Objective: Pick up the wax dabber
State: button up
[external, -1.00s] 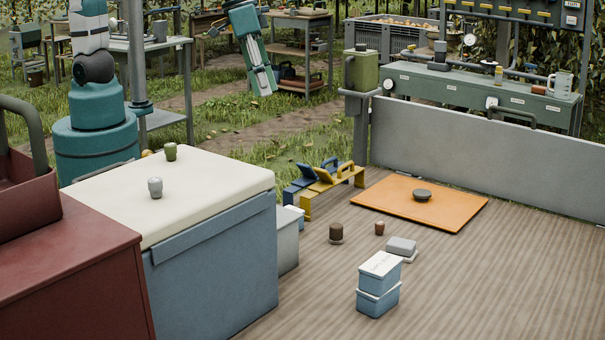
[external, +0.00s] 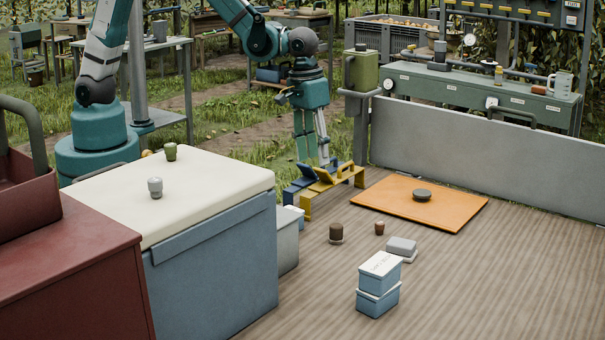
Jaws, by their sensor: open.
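No label marks the wax dabber, and I cannot tell for sure which small object it is. The candidates are a dark brown cylinder on a round base (external: 336,232), a smaller reddish-brown piece (external: 379,228), and a dark round piece (external: 422,195) on the orange mat (external: 460,209). A grey cup-like piece (external: 155,187) and an olive one (external: 170,152) stand on the cream-topped blue chest (external: 215,185). My gripper (external: 314,155) points down, open and apparently empty, behind the blue and yellow stands. Its fingertips are partly hidden there.
The blue stand (external: 291,195) and yellow stand (external: 307,206) are in front of my gripper. Two stacked blue boxes (external: 378,290) and a grey block (external: 401,246) sit on the wooden deck. A grey panel (external: 480,165) borders its back. The front right deck is clear.

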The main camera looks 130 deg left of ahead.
aim_at(337, 226)
jog(key=a+f+n+b, duration=0.1)
jog(key=a+f, duration=0.2)
jog(key=f, duration=0.3)
jog(key=w+a+f+n+g+b, duration=0.1)
jog(key=a+f+b, duration=0.1)
jog(key=f, duration=0.4)
jog(key=a+f+n+b, duration=0.1)
jog(key=a+f, duration=0.2)
jog(key=f, duration=0.3)
jog(key=shift+w+a+f+n+h+b, duration=0.25)
jog(key=shift+a+f+n+h+b, duration=0.05)
jog(key=shift+a+f+n, duration=0.1)
jog(key=shift+f, duration=0.15)
jog(key=shift+f+b, duration=0.3)
jog(key=shift+f, duration=0.85)
jog(key=shift+f, duration=0.1)
jog(key=shift+a+f+b, duration=0.1)
jog(key=shift+f+b, duration=0.75)
jog(key=shift+f, duration=1.7)
jog(key=shift+c, duration=0.7)
jog(key=c, duration=0.8)
